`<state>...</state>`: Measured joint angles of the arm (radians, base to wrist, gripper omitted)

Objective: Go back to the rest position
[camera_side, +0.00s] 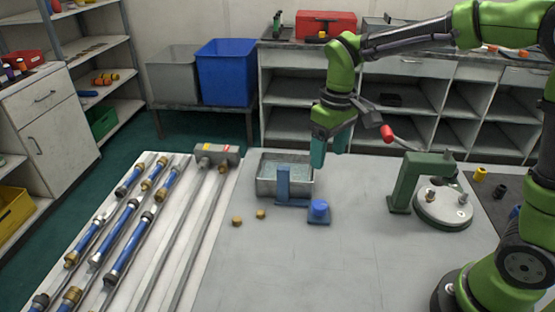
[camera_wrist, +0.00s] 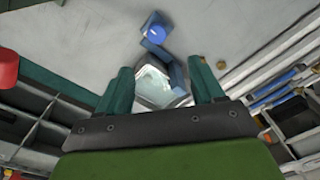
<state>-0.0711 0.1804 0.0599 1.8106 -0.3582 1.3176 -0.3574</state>
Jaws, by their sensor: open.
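My gripper (camera_side: 329,150) is raised above the grey worktop (camera_side: 300,270), at the right end of the metal tray (camera_side: 264,188) in the side view. Its two teal fingers point down, stand apart and hold nothing. In the wrist view the gripper (camera_wrist: 163,85) shows both fingers, with the tray (camera_wrist: 155,88) of pale liquid seen between them. A blue stand (camera_side: 284,186) is at the tray's front, and a blue block with a round top (camera_side: 319,211) is in front of it. The blue round top also shows in the wrist view (camera_wrist: 156,34).
A green press (camera_side: 405,182) with a red-handled lever (camera_side: 387,133) and a round base stands to the right. Two small brass pieces (camera_side: 237,221) lie on the worktop. Blue tubes with brass ends (camera_side: 128,240) lie on rails at left. The front middle of the worktop is clear.

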